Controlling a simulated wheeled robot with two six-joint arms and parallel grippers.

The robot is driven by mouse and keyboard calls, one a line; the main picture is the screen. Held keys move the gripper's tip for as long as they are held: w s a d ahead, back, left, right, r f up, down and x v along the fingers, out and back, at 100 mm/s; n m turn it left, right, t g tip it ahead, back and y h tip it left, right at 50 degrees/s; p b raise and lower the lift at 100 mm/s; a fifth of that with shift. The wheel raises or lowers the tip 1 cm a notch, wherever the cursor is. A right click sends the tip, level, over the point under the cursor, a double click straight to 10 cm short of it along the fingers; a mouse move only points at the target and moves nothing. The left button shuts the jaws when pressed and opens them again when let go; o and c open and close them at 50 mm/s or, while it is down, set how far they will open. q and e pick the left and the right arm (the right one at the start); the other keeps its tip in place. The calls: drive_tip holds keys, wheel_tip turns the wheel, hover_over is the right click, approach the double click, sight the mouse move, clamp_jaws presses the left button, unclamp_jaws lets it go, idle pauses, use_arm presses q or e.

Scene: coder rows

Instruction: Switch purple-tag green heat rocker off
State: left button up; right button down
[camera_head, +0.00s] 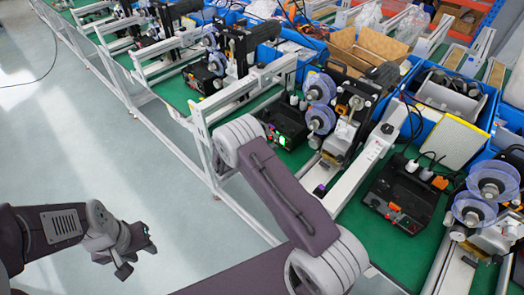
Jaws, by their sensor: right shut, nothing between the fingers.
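A black control box (283,122) with a lit green spot (283,140) on its front stands on the green bench, just past my right arm. Another black control box (402,195) with a small orange-red lit patch (393,208) is further right. A small purple patch (320,189) shows at the near end of a white rail between them; I cannot tell whether it is a tag. Rocker positions are too small to read. My left gripper (139,257) is open and empty over the floor at lower left. My right arm crosses the centre; its gripper is not visible.
Coding machines with blue-purple reels (321,86) stand along the green bench (350,222). White metal frames (240,92) rise between stations. Blue bins (289,50) and a cardboard box (365,48) sit behind.

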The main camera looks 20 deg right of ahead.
sight(282, 139)
drive_tip(key=shift+w+d+r, duration=0.15)
drive_tip(key=shift+w+d, duration=0.1)
drive_tip(key=shift+d, duration=0.35)
drive_tip(key=shift+w+d+r, duration=0.15)
drive_tip(key=shift+w+d, duration=0.05)
drive_tip(key=shift+d, duration=0.4)
drive_tip(key=shift+w+d, duration=0.15)
drive_tip(key=shift+d, duration=0.05)
drive_tip(key=shift+d+r+p, duration=0.2)
drive_tip(key=shift+r+p, duration=0.1)
drive_tip(key=shift+p, duration=0.25)
drive_tip(key=shift+d+f+y, duration=0.1)
drive_tip(key=shift+f+y, duration=0.05)
drive_tip(key=shift+y, duration=0.25)
drive_tip(key=shift+r+p, duration=0.55)
drive_tip(key=shift+r, duration=0.25)
drive_tip(key=shift+w, duration=0.1)
